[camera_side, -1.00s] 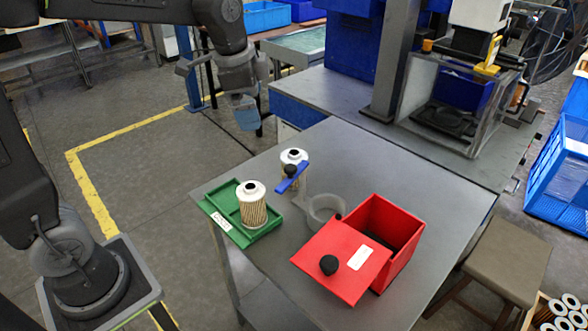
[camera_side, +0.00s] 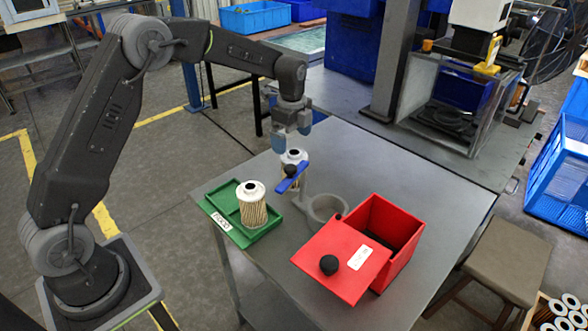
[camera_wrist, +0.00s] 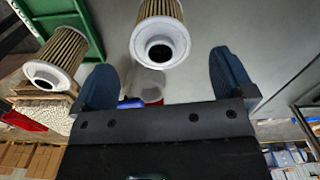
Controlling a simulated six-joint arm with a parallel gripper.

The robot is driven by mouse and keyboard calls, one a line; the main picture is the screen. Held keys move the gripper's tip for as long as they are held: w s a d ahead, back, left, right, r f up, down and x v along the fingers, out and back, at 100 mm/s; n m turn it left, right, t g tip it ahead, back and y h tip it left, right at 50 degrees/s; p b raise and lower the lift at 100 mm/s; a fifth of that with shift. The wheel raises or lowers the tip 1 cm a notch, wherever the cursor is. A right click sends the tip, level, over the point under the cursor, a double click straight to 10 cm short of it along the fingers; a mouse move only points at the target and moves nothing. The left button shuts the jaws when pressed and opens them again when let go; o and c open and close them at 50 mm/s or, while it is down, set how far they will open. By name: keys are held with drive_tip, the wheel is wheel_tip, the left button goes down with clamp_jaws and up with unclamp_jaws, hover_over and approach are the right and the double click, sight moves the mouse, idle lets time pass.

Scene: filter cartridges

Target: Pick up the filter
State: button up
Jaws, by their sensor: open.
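One pleated filter with a white cap (camera_side: 294,157) stands near the back of the table, partly hidden behind a blue bar with a black knob. A second filter (camera_side: 252,204) stands in the green tray (camera_side: 222,190). My gripper (camera_side: 292,143) is open and empty, just above the back filter, its blue fingers pointing down. In the wrist view one filter (camera_wrist: 160,38) shows its white end cap and dark hole between and beyond the open fingers (camera_wrist: 167,82). The other filter (camera_wrist: 55,58) is at the left by the green tray.
A grey ring holder (camera_side: 327,208) stands right of the blue bar (camera_side: 291,178). A red box (camera_side: 401,258) with its red lid (camera_side: 341,261) leaning at its front is at the table's right. The back right of the table is clear.

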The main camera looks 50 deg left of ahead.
sight(292, 161)
wheel_tip(292, 161, down, 8)
drive_tip(key=shift+d+f, duration=0.1)
idle(0.4)
drive_tip(key=shift+c, duration=0.5)
drive_tip(key=c, duration=0.8)
drive_tip(key=shift+r, duration=0.2)
